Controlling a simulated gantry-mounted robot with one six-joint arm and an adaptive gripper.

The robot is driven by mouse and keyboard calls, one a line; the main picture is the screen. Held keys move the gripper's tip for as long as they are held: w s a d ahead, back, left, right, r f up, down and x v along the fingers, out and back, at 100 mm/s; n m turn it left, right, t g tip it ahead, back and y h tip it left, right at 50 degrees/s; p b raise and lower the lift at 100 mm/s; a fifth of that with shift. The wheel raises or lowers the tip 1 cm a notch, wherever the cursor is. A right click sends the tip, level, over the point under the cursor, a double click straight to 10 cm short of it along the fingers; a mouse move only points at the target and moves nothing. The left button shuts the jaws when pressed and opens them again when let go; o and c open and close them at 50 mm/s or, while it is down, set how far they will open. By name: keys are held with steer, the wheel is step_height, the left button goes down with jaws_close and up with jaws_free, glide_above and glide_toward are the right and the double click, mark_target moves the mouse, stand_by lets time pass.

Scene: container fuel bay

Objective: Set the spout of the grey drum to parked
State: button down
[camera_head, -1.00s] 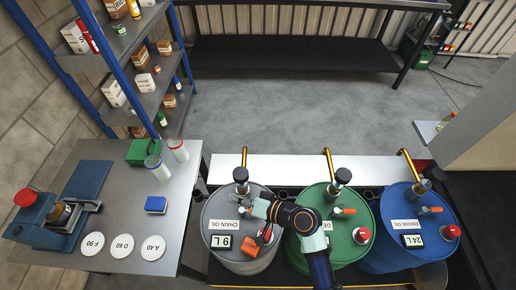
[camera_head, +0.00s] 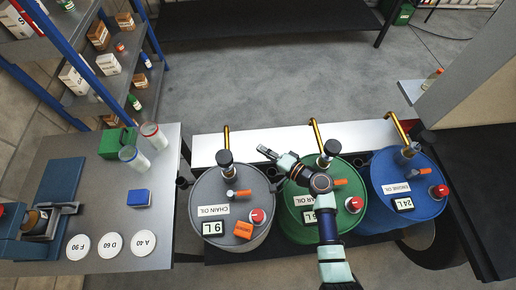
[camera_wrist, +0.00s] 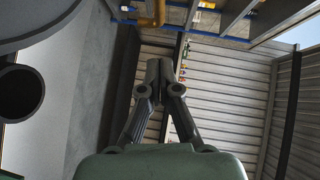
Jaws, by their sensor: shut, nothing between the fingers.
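The grey drum (camera_head: 208,178), labelled CHAIN OIL, stands leftmost of the three drums. Its brass spout (camera_head: 226,138) rises from a black-topped post (camera_head: 226,162) near the drum's back rim and points away to the back. On its top are an orange lever (camera_head: 239,193) pointing right, a red knob (camera_head: 257,215), an orange tag (camera_head: 243,230) and a 9L display (camera_head: 214,228). My gripper (camera_head: 265,151) is over the gap behind the grey and green drums, right of the spout post and apart from it. In the wrist view its fingers (camera_wrist: 160,73) are together and empty.
The green drum (camera_head: 302,226) and blue drum (camera_head: 388,178), with similar spouts, stand to the right. A white ledge (camera_head: 270,141) runs behind the drums. A table (camera_head: 163,219) with a blue box (camera_head: 139,197) and white discs stands left. The floor behind the ledge is clear.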

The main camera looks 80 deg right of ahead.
mark_target(228, 146)
steer(key=w+d+f+b, duration=0.1)
steer(key=w+d+b, duration=0.1)
steer(key=w, duration=0.8)
steer(key=shift+w+f, duration=0.25)
steer(key=shift+f, duration=0.15)
steer(key=shift+d+b, duration=0.1)
steer(key=shift+b, duration=0.25)
